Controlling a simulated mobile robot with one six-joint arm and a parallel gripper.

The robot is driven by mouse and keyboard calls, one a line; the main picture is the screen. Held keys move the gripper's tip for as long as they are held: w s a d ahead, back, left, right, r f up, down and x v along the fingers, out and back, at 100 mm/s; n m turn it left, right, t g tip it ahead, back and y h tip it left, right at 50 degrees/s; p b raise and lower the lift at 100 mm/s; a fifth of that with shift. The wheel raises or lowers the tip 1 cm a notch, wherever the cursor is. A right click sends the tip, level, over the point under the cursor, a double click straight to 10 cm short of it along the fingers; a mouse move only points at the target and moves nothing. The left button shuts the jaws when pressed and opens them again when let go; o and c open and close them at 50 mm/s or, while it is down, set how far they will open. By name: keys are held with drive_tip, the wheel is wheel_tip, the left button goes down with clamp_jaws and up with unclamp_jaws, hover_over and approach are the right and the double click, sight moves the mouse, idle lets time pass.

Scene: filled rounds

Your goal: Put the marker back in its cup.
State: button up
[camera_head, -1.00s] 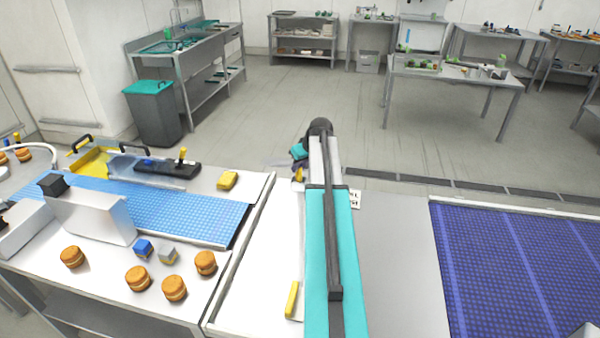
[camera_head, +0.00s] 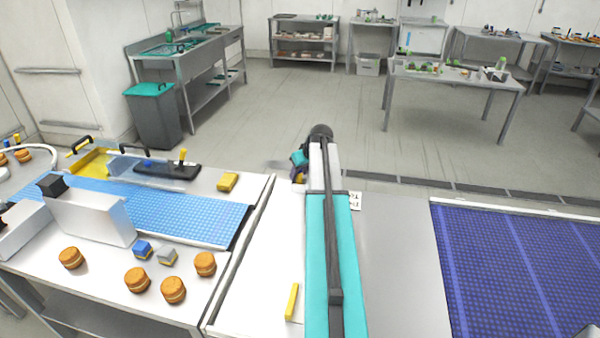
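My arm reaches away from the camera over the white table, and its far end covers much of what lies behind it. My gripper (camera_head: 299,161) is at the arm's far end, small and partly hidden; I cannot see its fingers clearly or whether it holds anything. A small yellow bit shows just below it, too small to identify. A thin yellow stick (camera_head: 292,301) lies on the white table left of my arm; I cannot tell if it is the marker. I cannot make out the cup.
The grey surface (camera_head: 400,270) between is bare.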

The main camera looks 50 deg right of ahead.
drive_tip(key=shift+r, duration=0.2)
drive_tip(key=p+v, duration=0.4)
drive_tip(key=v, duration=0.8)
drive_tip(key=shift+p, duration=0.3)
drive_tip(key=shift+s+f, duration=0.1)
idle(0.4)
